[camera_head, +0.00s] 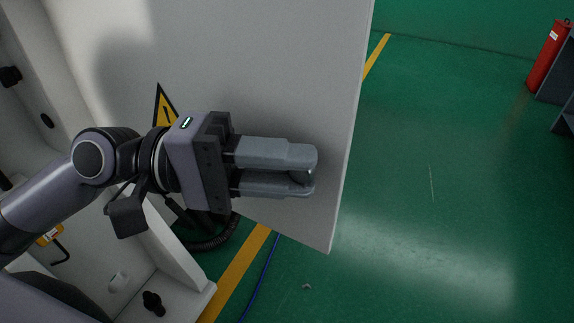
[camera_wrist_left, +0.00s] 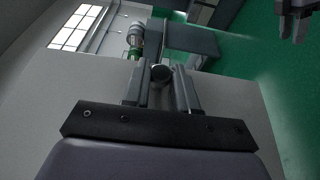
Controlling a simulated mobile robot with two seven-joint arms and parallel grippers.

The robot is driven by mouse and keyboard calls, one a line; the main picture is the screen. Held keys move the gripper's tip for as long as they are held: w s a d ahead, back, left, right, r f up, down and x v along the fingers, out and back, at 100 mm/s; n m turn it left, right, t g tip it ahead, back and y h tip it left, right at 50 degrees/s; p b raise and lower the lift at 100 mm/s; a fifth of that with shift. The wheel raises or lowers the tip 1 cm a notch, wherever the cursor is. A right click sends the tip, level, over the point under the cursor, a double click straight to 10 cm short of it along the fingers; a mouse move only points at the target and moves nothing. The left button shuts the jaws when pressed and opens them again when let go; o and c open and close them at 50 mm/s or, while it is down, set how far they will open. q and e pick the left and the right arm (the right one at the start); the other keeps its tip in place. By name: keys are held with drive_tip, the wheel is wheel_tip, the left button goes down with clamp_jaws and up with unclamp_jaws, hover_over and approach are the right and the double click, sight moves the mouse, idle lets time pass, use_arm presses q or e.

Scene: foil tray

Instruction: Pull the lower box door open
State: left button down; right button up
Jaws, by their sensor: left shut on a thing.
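The lower box door (camera_head: 265,80) is a large pale grey panel, standing swung out from the white box (camera_head: 180,255) at the left, part of whose inside shows. My left gripper (camera_head: 308,172) lies across the door face near its free edge, shut on the door knob. The dark round knob (camera_wrist_left: 160,74) shows between the fingers in the left wrist view; in the head view the fingers mostly hide it. What looks like my right gripper (camera_wrist_left: 297,18) shows small and dark at the top right of the wrist view, away from the door; its opening is unclear.
The green floor (camera_head: 450,190) right of the door is clear, with a yellow line (camera_head: 240,270) and a blue cable (camera_head: 262,280) below the door. A red extinguisher (camera_head: 549,55) and a dark shelf (camera_head: 558,85) stand at the far right.

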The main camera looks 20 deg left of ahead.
use_arm(q)
drive_tip(key=c, duration=0.9)
unclamp_jaws()
use_arm(e)
drive_tip(key=shift+s+f, duration=0.1)
use_arm(q)
drive_tip(key=shift+a, duration=0.15)
use_arm(e)
drive_tip(key=shift+d+f, duration=0.1)
use_arm(q)
drive_tip(key=shift+s+a+f+b, duration=0.15)
drive_tip(key=shift+a+b, duration=0.2)
drive_tip(key=shift+a, duration=0.2)
drive_tip(key=b+v, duration=0.1)
drive_tip(key=v, duration=0.4)
drive_tip(key=shift+a+b, duration=0.4)
use_arm(e)
drive_tip(key=shift+w+a+r+n+y, duration=0.15)
drive_tip(key=shift+w+a+r, duration=0.1)
drive_tip(key=shift+a, duration=0.15)
drive_tip(key=shift+w+a+r+n+y, duration=0.15)
drive_tip(key=shift+a+r, duration=0.05)
drive_tip(key=shift+a, duration=0.2)
